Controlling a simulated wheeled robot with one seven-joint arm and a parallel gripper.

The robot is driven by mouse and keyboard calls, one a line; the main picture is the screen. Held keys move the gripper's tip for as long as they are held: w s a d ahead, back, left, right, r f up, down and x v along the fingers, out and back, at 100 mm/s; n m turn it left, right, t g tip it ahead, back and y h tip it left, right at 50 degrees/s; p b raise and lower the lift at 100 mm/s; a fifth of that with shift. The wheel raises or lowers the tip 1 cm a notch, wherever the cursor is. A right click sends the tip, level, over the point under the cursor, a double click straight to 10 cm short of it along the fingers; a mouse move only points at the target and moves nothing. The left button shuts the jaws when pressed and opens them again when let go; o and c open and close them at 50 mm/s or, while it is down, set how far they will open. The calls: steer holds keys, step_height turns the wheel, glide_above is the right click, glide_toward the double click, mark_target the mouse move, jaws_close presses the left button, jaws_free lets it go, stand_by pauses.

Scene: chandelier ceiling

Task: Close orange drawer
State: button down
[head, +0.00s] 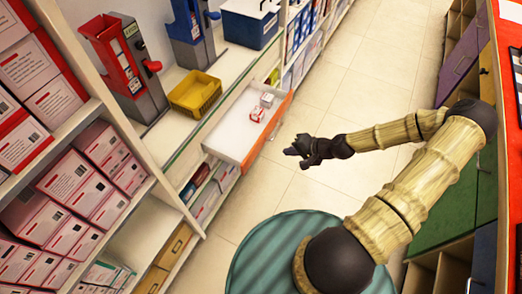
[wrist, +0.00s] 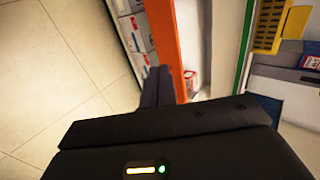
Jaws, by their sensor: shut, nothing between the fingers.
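The orange drawer is pulled out of the shelf unit, with its white interior (head: 234,128) showing and its orange front (head: 268,131) facing the aisle. Small white and red boxes (head: 261,108) lie inside. In the wrist view, the fingers (wrist: 156,86) lie together and overlap the lower end of the orange front (wrist: 163,40). I cannot tell whether they touch it.
A yellow basket (head: 195,94) and red (head: 125,62) and blue (head: 192,30) dispensers stand on the counter above the drawer. Shelves of boxes (head: 75,180) stand at left. The tiled aisle (head: 335,75) is clear. A cabinet with coloured doors (head: 458,70) is at right.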

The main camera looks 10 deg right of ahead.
steer(key=shift+f, duration=0.1)
steer(key=p, duration=0.2)
glide_toward(255, 150)
steer(key=x, duration=0.4)
steer(key=shift+a+f, duration=0.15)
steer(key=shift+f, duration=0.3)
steer(key=shift+w+a+f, duration=0.1)
steer(key=shift+w+a, duration=0.2)
steer(key=shift+a, duration=0.2)
steer(key=shift+w, duration=0.1)
